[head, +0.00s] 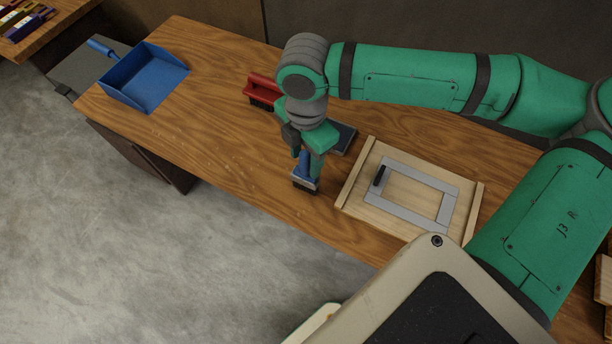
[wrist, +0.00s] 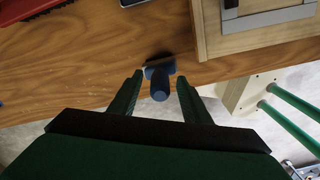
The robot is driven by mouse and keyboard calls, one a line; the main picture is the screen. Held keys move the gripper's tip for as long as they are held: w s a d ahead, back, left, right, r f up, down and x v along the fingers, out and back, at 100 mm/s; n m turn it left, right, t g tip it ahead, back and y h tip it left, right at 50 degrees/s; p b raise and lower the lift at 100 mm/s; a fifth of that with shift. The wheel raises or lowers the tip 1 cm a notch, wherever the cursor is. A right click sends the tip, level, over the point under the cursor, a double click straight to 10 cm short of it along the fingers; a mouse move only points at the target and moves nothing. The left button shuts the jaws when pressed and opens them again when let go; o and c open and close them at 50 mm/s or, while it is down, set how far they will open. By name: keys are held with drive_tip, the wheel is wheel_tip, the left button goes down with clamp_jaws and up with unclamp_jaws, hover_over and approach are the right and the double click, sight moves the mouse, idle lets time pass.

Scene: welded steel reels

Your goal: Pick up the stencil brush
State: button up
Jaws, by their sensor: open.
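The stencil brush (head: 304,173) stands on the wooden bench near its front edge, with a blue handle upright and dark bristles at the bottom. In the wrist view the blue brush (wrist: 160,82) shows from above, between and slightly beyond the fingertips. My gripper (head: 308,155) is over the brush, its fingers pointing down and partly hiding the handle. In the wrist view my gripper (wrist: 160,84) is open, with one green finger on each side of the handle and gaps visible. I cannot tell whether either finger touches it.
A wooden board with a grey stencil frame (head: 448,205) lies right of the brush. A dark flat pad (head: 343,138) and a red brush (head: 261,90) lie behind. A blue dustpan (head: 147,78) sits far left. The bench (head: 215,130) is clear between dustpan and brush.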

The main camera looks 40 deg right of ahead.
drive_tip(key=shift+d, duration=0.1)
clamp_jaws()
drive_tip(key=shift+r, duration=0.15)
